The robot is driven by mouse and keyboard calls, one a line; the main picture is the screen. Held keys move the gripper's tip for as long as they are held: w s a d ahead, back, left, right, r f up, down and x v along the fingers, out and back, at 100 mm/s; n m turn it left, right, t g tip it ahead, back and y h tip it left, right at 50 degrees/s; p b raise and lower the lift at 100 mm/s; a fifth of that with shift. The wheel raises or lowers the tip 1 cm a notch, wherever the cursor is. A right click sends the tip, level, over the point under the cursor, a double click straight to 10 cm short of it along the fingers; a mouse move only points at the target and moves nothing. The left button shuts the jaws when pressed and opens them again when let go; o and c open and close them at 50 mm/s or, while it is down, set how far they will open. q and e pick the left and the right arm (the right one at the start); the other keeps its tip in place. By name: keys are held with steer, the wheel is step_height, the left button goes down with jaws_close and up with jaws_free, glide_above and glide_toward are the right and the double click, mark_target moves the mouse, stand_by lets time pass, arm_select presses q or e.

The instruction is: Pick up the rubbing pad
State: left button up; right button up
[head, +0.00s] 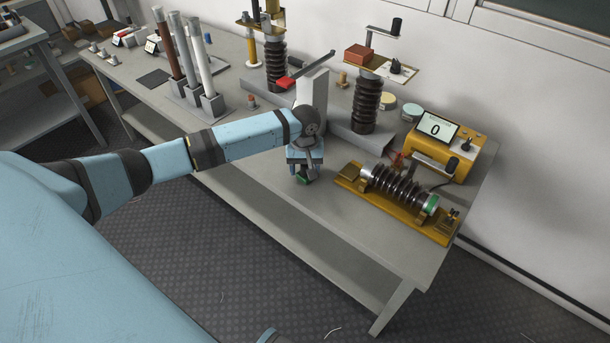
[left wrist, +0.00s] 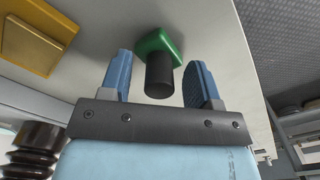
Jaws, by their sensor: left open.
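The rubbing pad (head: 303,180) is a small green block with a dark round handle. It is on the grey table near the front edge, partly hidden by my left gripper in the head view. In the left wrist view the green pad (left wrist: 158,44) and its black handle show clearly. My left gripper (head: 304,170) points down over the pad. Its two blue fingers (left wrist: 160,66) are open, one on each side of the black handle, with a gap on both sides. My right gripper is not in view.
A yellow base (head: 349,182) with a ribbed dark insulator (head: 398,188) lies to the right on the table (head: 376,235). Behind it is a yellow meter (head: 465,160) reading 0. A tall ribbed post (head: 367,105) stands behind my gripper. Tubes (head: 204,62) stand in holders at left.

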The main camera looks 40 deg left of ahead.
arm_select(q)
steer(key=c, duration=1)
steer(key=shift+r, duration=0.2)
step_height(320, 180, up, 20)
steer(key=p, duration=0.5)
steer(key=shift+f, duration=0.1)
